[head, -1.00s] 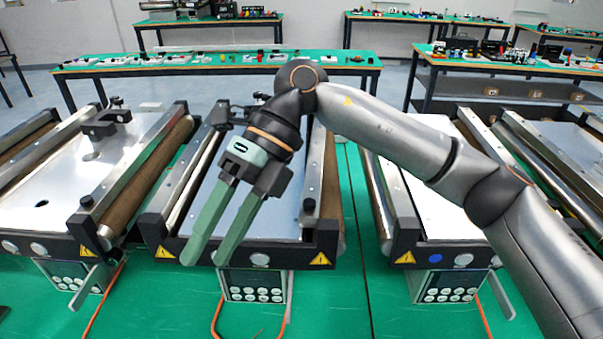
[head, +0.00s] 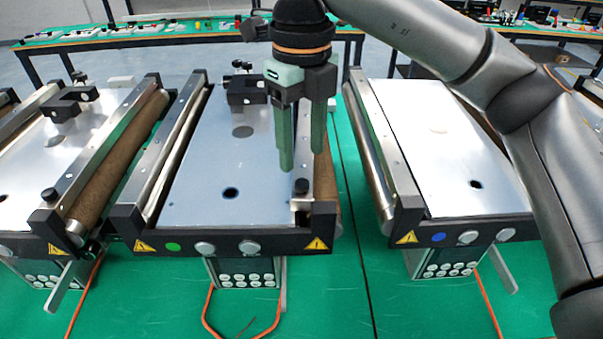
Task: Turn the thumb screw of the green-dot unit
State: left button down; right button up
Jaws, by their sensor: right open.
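The green-dot unit is the middle mini conveyor (head: 205,205), with a green dot (head: 173,246) at the left of its dark front edge. A black knob, which looks like its thumb screw (head: 302,187), stands at the front right corner on the side rail. My right gripper (head: 302,160) points down over the right side of this unit, its two green fingers apart and empty. The fingertips appear just above the knob in the picture; their height over it is hard to judge. My left gripper is not in view.
A black bracket (head: 247,91) with small knobs sits at the unit's far end. A blue-dot conveyor (head: 440,150) stands to the right and another conveyor (head: 60,150) to the left. A keypad box (head: 246,272) and orange cable are below the front edge.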

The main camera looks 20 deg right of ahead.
aim_at(302, 182)
jog(key=shift+f, duration=2.6)
grip_shut()
